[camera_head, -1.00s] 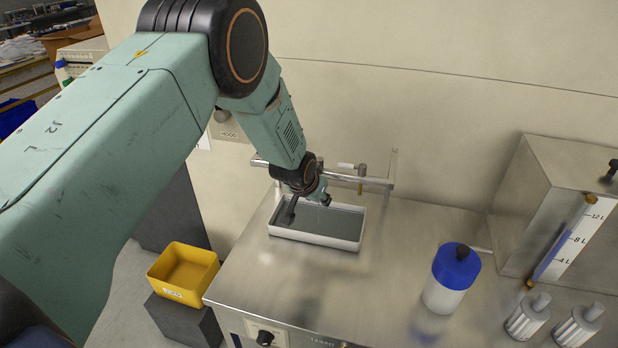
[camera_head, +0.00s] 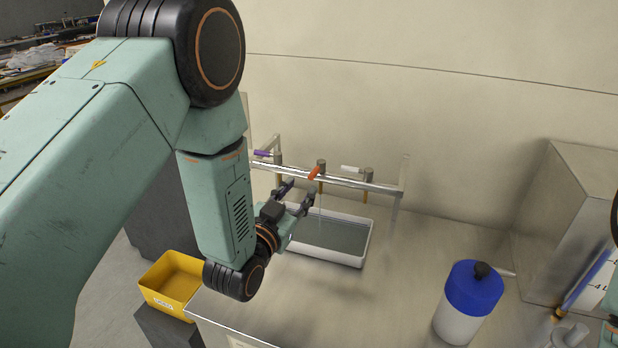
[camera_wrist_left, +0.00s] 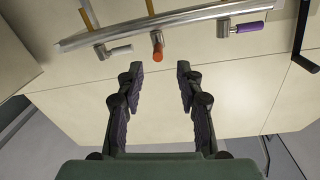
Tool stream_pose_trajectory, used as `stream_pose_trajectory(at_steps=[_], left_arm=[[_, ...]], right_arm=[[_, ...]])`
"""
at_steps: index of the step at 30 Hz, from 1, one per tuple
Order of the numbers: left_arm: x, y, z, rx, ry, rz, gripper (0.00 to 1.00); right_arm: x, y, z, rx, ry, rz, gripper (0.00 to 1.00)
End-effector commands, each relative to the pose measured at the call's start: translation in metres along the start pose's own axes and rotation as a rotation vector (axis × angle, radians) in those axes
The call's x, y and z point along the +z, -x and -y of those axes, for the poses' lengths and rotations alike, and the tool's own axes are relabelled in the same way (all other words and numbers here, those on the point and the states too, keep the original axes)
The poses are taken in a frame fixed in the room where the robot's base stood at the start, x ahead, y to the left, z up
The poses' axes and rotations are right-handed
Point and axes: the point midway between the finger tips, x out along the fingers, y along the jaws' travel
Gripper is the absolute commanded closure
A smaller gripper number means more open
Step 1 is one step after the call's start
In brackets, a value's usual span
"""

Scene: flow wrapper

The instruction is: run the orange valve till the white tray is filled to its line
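The orange valve (camera_head: 314,174) sits mid-rail, its handle pointing out from the rail; it also shows in the left wrist view (camera_wrist_left: 158,52). A faint thin line shows below its spout, perhaps a stream. The white tray (camera_head: 368,247) stands below on the steel bench, with a grey, flat surface inside. I cannot make out its line or the level. My left gripper (camera_head: 297,194) is open and empty, in front of and below the orange handle and apart from it; its spread fingers (camera_wrist_left: 159,69) face the rail.
On the rail are a purple-handled valve (camera_head: 264,153) and a white-handled valve (camera_head: 352,168), both handles lying along it. A blue-capped bottle (camera_head: 470,298) and a steel tank (camera_head: 560,215) stand right. A yellow bin (camera_head: 172,281) is at left.

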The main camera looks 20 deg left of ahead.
Motion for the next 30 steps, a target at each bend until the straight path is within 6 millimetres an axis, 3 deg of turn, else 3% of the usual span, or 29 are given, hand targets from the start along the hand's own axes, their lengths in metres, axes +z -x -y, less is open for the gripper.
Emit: stream_pose_trajectory(at_steps=[18,30], left_arm=[[-0.002,-0.072,-0.002,0.002,-0.001,-0.006,0.63],[-0.002,-0.079,-0.001,0.0,0.0,-0.005,0.64]], right_arm=[[0.0,0.003,0.0,0.0,0.0,0.0,0.6],[0.0,0.003,0.0,0.0,0.0,0.0,0.6]])
